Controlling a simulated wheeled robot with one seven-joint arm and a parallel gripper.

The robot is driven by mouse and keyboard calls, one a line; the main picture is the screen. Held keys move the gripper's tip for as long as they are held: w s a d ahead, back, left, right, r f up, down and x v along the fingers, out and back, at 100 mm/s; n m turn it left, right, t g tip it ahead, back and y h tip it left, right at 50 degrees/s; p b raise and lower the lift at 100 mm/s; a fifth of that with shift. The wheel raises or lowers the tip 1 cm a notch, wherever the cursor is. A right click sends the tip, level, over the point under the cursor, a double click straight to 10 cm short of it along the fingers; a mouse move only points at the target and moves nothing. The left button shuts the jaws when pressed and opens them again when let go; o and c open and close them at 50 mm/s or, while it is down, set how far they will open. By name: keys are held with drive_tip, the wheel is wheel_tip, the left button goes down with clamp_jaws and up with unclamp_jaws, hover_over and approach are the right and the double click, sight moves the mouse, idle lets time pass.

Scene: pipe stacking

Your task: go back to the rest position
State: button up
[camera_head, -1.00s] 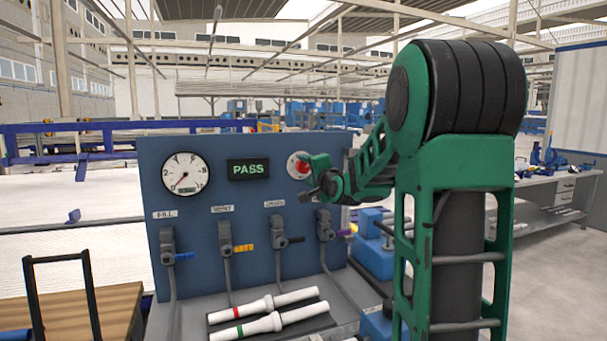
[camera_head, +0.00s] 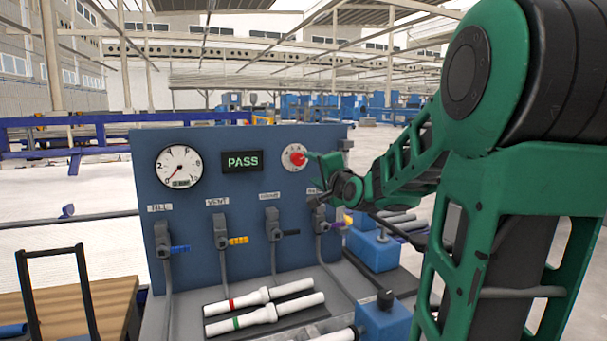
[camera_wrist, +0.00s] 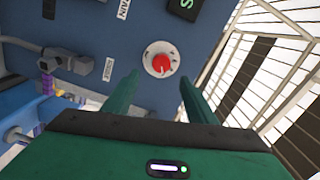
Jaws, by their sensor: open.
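My gripper (camera_head: 322,170) is near the right side of a blue test panel (camera_head: 200,185), just right of the red knob (camera_head: 298,157). In the wrist view my gripper (camera_wrist: 158,88) has its two green fingers apart, with nothing between them. The red knob (camera_wrist: 160,64) shows there just beyond the fingertips, on a round pale plate. Whether a finger touches the panel cannot be told. My green arm fills the right of the head view and hides part of the bench there.
The panel carries a dial gauge (camera_head: 180,166), a PASS display (camera_head: 242,161) and several valves with coloured handles. White pipes (camera_head: 258,307) lie on a dark tray before it. Blue blocks (camera_head: 374,250) stand right of the panel. A wooden cart (camera_head: 110,300) is at lower left.

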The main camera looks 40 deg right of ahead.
drive_tip(key=s+a+f+n+g+y, duration=0.1)
drive_tip(key=s+a+f+n+g, duration=0.3)
drive_tip(key=s+f, duration=0.4)
drive_tip(key=s+a+f+n+g+y, duration=0.25)
drive_tip(key=s+f+g, duration=0.25)
drive_tip(key=f, duration=0.5)
drive_tip(key=s+a+f+n+g, duration=0.1)
drive_tip(key=s+a+f+g, duration=0.1)
drive_tip(key=s, duration=0.5)
drive_tip(key=s+a+f+n+g+y, duration=0.1)
drive_tip(key=s+a+f+n+g, duration=0.1)
drive_tip(key=s, duration=0.5)
drive_tip(key=s+a+f+n+g, duration=0.2)
drive_tip(key=s+a+f+g, duration=0.1)
drive_tip(key=s, duration=0.5)
drive_tip(key=shift+a+f+g+y, duration=0.2)
drive_tip(key=shift+g+y, duration=0.15)
drive_tip(key=shift+g, duration=0.35)
drive_tip(key=shift+n, duration=0.25)
